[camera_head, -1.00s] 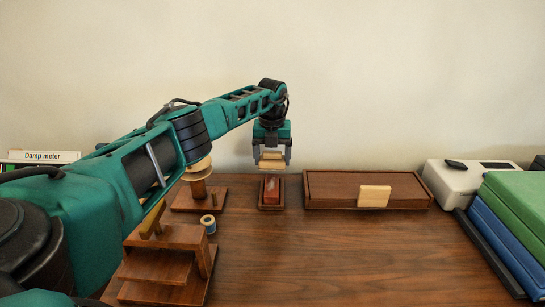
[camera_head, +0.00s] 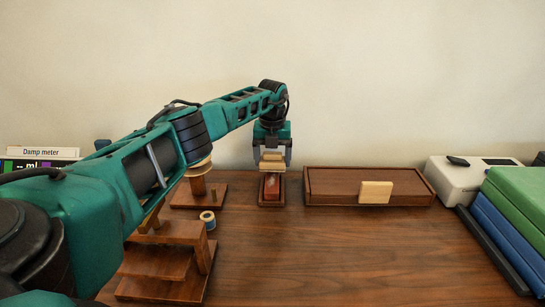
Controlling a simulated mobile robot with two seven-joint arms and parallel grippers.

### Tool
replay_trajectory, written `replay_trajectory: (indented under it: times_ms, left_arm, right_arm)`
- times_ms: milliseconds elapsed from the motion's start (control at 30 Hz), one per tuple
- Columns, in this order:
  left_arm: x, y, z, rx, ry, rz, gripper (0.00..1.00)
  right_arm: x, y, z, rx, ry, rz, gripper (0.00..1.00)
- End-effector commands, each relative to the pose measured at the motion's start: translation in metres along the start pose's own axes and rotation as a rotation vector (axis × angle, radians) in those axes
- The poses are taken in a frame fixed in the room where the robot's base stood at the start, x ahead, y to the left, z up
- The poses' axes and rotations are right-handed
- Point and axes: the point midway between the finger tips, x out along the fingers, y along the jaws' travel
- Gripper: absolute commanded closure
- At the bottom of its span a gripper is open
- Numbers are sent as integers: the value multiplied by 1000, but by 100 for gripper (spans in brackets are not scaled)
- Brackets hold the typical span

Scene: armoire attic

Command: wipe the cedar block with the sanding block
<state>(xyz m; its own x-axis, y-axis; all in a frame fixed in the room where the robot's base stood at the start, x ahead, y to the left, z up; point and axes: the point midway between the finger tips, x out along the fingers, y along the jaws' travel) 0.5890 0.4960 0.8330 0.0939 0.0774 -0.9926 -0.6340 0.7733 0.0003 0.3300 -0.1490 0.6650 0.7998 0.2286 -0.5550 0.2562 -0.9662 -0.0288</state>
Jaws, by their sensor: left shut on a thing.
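My left gripper (camera_head: 272,155) is shut on a pale tan block, which I take to be the sanding block (camera_head: 272,164). It holds the block at the far side of the table, over the back part of a reddish block, probably the cedar block (camera_head: 271,188). That reddish block lies in a small dark wooden tray (camera_head: 271,205). The held block hides its far end, and I cannot tell whether the two touch. My right gripper is out of view.
Right of the tray is a long brown wooden box (camera_head: 335,188) with a pale rectangular piece (camera_head: 375,192) on its front. A white device (camera_head: 455,184) and stacked green and blue cases (camera_head: 515,215) stand right. A wooden stepped stand (camera_head: 165,265) and thread spool (camera_head: 208,219) are left. The front middle is clear.

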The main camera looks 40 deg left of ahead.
Motion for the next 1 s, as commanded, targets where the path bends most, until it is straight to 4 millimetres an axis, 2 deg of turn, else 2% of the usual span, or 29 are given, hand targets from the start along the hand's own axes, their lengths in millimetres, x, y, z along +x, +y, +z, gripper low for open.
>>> replay_trajectory:
  times_ms: [833,1000]
  left_arm:
    - [18,0,-2,1,1,0,58]
    - [13,0,-4,2,0,1,58]
  right_arm:
    - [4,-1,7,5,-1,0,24]
    - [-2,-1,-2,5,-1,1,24]
